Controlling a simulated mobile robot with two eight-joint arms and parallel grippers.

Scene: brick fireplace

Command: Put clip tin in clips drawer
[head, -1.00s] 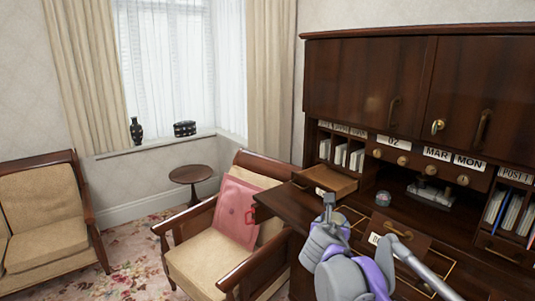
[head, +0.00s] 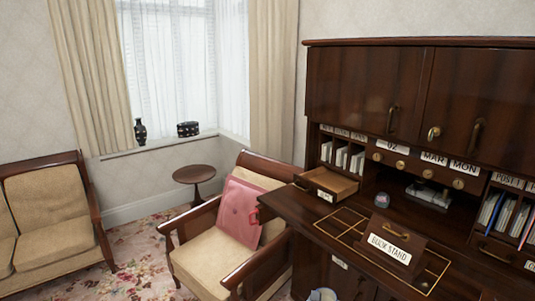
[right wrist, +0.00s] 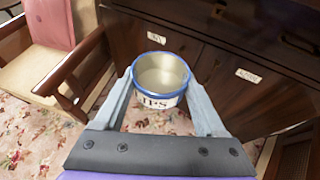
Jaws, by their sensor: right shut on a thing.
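The clip tin (right wrist: 163,78) is a round, open-topped white tin with a blue rim, seen in the right wrist view. Its label is partly visible and ends in "IPS". My right gripper (right wrist: 165,100) is shut on it, one finger on each side, and holds it above the floor in front of the desk. The inside looks pale and empty. In the head view a small drawer (head: 334,182) stands pulled open at the left of the desk. It has a white label on its front, too small to read. My left gripper is out of view.
An armchair (head: 215,262) with a pink cushion (head: 238,212) stands left of the desk.

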